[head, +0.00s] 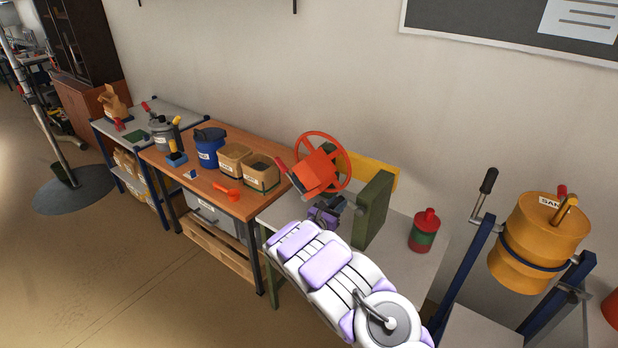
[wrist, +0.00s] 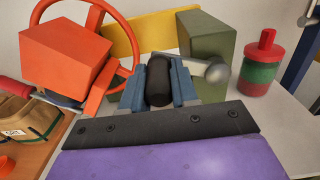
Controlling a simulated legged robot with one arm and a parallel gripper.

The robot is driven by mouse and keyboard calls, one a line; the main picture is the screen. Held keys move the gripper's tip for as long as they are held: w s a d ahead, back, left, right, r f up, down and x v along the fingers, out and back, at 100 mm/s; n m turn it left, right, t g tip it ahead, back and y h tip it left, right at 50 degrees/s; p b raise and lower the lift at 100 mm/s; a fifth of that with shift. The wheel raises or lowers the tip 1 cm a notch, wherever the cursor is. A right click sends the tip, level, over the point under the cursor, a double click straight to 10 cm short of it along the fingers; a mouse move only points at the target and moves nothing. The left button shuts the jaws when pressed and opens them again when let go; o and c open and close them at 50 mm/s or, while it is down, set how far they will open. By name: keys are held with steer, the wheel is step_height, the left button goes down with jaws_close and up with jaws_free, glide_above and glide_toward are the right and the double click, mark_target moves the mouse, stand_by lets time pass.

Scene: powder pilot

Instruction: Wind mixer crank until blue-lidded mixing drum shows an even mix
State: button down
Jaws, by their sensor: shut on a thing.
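My gripper (wrist: 160,85) is shut on the black grip of a crank (wrist: 158,80), one finger on each side. The crank's grey arm (wrist: 203,70) runs right to a rounded hub beside a green post (wrist: 207,35). In the head view my gripper (head: 326,212) is in front of the green post (head: 372,210), and the grip cannot be made out there. A red box (head: 314,172) and a red wheel (head: 345,160) stand left of the post. No mix is visible.
A red-capped jar with red and green bands (head: 425,231) stands right of the post. Farther right, a yellow drum (head: 535,245) labelled SAND sits in a blue frame with another crank (head: 484,192). Tan bins (head: 262,173) and an orange scoop (head: 229,192) are on the wooden table.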

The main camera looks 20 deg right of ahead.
step_height(320, 180, down, 5)
steer(key=b, duration=0.3)
steer(key=shift+d+r, duration=0.15)
steer(key=f+b, duration=0.1)
steer(key=s+d+f+b, duration=0.1)
steer(key=s+f+b, duration=0.1)
steer(key=shift+s+d+f, duration=0.1)
steer(key=shift+d+f, duration=0.1)
steer(key=shift+d, duration=0.2)
